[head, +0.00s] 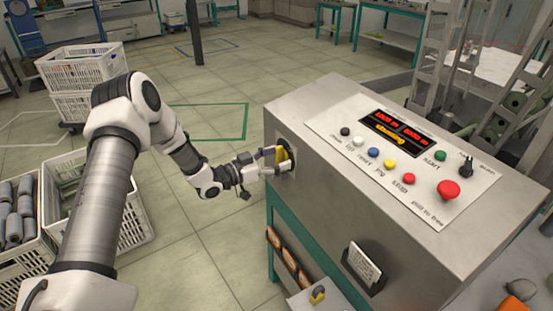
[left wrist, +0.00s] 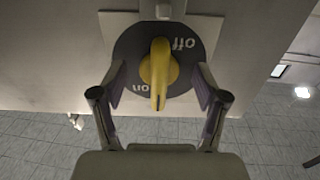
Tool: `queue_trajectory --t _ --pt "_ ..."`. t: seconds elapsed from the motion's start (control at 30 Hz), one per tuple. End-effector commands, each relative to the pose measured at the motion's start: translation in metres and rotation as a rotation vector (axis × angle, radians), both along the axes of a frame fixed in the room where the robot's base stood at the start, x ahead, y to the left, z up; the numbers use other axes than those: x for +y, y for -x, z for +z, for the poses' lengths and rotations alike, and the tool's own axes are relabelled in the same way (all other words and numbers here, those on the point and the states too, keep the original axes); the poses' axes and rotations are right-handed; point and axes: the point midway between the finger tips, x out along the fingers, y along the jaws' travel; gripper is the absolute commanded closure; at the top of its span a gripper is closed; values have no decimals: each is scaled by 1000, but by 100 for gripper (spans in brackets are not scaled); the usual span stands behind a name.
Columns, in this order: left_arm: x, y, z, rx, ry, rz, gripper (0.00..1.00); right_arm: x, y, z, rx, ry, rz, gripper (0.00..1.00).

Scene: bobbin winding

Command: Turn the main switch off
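The main switch is a yellow handle (head: 283,155) on a dark round plate, set on the left side of the grey machine cabinet. In the left wrist view the yellow handle (left wrist: 158,75) lies along the picture's vertical, on a dark disc (left wrist: 125,50) with "off" at upper right and "on" at lower left, both appearing upside down. My left gripper (head: 268,162) is at the switch. In the left wrist view its two fingers (left wrist: 159,88) are spread on either side of the handle, with a gap on each side. My right gripper is not in view.
The grey cabinet (head: 330,170) has a top panel (head: 340,125) with coloured buttons, a red display and a red emergency knob (head: 448,190). White crates (head: 120,205) stand on the floor at left. The tiled floor (head: 240,85) behind my left arm is clear.

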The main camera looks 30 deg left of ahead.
Motion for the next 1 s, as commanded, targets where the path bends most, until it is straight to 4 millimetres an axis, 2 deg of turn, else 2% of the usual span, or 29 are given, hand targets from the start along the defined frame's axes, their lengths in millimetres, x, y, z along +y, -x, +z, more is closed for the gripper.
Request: queue_trajectory --t 0.03,0.1,0.17,0.33,0.53,0.8,1.0 --pt "0 0 0 0 0 0 56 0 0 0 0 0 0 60" --pt "0 0 0 0 0 0 80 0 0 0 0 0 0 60" --pt "0 0 0 0 0 1 98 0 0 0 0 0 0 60" --pt "0 0 0 17 35 1 98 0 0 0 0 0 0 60" --pt "1 0 0 143 276 1 98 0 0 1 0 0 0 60" --pt "1 -1 1 162 315 2 98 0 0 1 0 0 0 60" --pt "1 -1 1 286 556 2 98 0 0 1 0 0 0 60"
